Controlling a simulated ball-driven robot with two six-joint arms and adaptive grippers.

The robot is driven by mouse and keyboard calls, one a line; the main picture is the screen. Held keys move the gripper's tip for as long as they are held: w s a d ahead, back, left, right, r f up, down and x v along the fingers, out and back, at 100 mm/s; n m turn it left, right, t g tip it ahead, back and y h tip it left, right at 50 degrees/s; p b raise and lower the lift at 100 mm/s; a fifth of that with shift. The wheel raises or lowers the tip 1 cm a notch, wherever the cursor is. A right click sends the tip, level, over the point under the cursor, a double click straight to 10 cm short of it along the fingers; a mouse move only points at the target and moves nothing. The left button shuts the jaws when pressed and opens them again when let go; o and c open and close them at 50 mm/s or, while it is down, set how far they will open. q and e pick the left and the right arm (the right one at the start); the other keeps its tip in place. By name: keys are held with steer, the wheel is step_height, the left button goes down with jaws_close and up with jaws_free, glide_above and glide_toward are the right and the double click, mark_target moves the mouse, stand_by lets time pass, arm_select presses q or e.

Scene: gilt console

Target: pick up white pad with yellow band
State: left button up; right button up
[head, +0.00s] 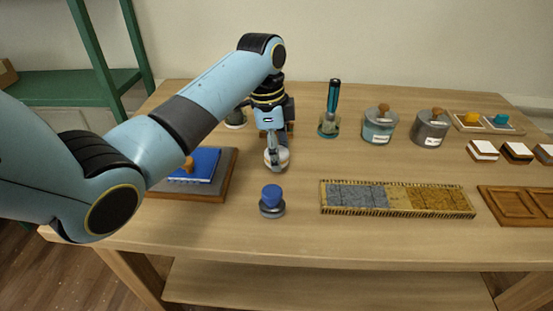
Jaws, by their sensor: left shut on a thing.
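My left gripper (275,152) reaches in from the left and points down over the middle of the table. It is shut on a small round whitish pad (283,160), which fits the white pad. The fingers cover part of it, and its yellow band is too small to make out clearly. I cannot tell whether the pad touches the table. My right gripper is not in view.
A grey pad with a blue knob (271,201) stands in front. A blue book-like block lies on a brown board (226,183) at left. A patterned strip (397,199) lies right. Lidded grey pots (379,131) and a teal-handled tool (333,105) stand behind.

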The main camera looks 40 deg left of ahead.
arm_select(q)
steer(key=w+d+r+b, duration=0.1)
steer(key=w+d+r, duration=0.1)
steer(key=d+r, duration=0.6)
steer(key=d, duration=0.3)
steer(key=shift+d+r, duration=0.25)
steer(key=shift+w, duration=0.1)
steer(key=o, duration=0.3)
steer(key=c, duration=0.4)
